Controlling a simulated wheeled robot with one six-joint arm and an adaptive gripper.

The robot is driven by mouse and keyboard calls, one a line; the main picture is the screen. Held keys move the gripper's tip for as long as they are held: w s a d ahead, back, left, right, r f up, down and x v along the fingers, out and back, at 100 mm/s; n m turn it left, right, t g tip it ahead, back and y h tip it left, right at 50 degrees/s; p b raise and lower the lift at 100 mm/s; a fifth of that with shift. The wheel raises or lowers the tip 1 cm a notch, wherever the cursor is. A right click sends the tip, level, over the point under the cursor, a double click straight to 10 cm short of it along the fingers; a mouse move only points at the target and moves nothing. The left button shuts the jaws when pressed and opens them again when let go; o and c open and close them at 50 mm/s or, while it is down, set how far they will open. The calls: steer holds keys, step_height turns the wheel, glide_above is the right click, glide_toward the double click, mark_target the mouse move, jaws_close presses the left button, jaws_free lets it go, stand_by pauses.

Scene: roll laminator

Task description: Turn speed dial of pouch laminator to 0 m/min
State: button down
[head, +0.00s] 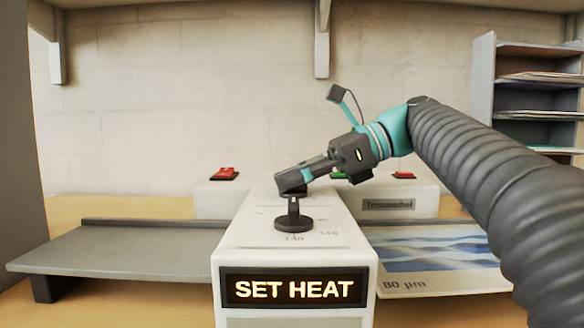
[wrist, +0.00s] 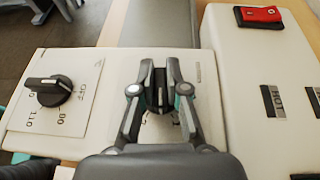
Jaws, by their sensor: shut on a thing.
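The pouch laminator (head: 250,233) stands in front of me with a white control box. My gripper (wrist: 158,86) is shut on the rear black dial (wrist: 157,98), one finger on each side. This dial has a pale pointer line; its scale is mostly hidden by the fingers, so its reading cannot be told. In the head view my gripper (head: 292,188) reaches down from the right, behind the front dial. The front black dial (head: 294,221) is free, with marks such as OFF, 80 and 110 around it; it also shows in the wrist view (wrist: 48,91).
A display (head: 294,289) on the box front reads SET HEAT. Red switches (head: 224,173) (head: 403,175) and a green one (head: 338,175) sit on the rear housing. A grey tray (head: 120,250) lies left, a printed sheet (head: 430,260) right. A shelf rack (head: 530,90) stands back right.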

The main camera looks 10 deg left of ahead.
steer(key=shift+n+g+h, duration=0.6)
steer(key=shift+n+g, duration=0.4)
steer(key=c, duration=1.2)
jaws_free()
